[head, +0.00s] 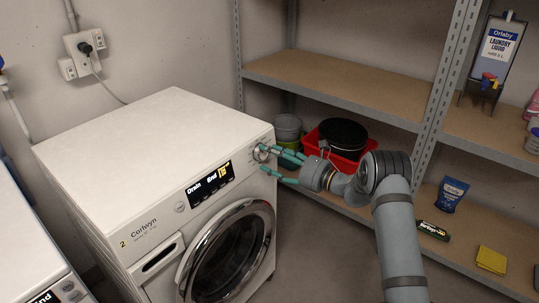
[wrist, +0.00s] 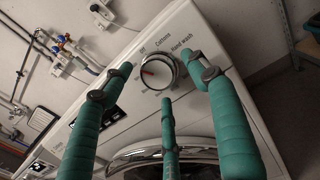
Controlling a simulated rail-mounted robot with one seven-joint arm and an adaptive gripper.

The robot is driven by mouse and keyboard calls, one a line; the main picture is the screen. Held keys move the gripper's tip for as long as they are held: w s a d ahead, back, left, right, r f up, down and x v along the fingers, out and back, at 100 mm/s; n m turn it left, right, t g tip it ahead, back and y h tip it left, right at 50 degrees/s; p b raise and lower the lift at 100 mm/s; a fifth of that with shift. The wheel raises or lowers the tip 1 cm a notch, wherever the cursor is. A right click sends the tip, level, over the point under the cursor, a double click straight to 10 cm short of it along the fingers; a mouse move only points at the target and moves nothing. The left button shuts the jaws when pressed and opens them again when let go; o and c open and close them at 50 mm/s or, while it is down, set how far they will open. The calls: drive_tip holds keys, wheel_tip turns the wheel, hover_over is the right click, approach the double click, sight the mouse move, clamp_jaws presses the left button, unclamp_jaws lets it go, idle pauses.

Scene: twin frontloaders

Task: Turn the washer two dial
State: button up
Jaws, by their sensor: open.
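Washer two (head: 140,130) is the white frontloader marked "2 Corlwyn" in the head view. Its round silver dial (head: 262,152) sits at the right end of the control panel. In the wrist view the dial (wrist: 158,72) has a red mark pointing left, with "Cotton" and "Hand wash" printed around it. My gripper (head: 271,160) has three teal fingers and is open in front of the dial. In the wrist view the fingers (wrist: 162,84) are spread around the dial's sides and below it. I cannot tell whether any finger touches it.
The panel display (head: 208,182) is lit, and the round door (head: 230,250) is below. Another white machine (head: 30,250) stands at the left. A metal shelf unit (head: 340,90) stands behind my arm, with a red basin (head: 312,143) on its lower board.

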drive_tip(key=shift+w+a, duration=0.1)
drive_tip(key=shift+a, duration=0.55)
drive_tip(key=shift+w+d, duration=0.1)
drive_tip(key=c, duration=0.4)
drive_tip(key=shift+r, duration=0.1)
drive_tip(key=c, duration=0.7)
drive_tip(key=shift+c, duration=0.2)
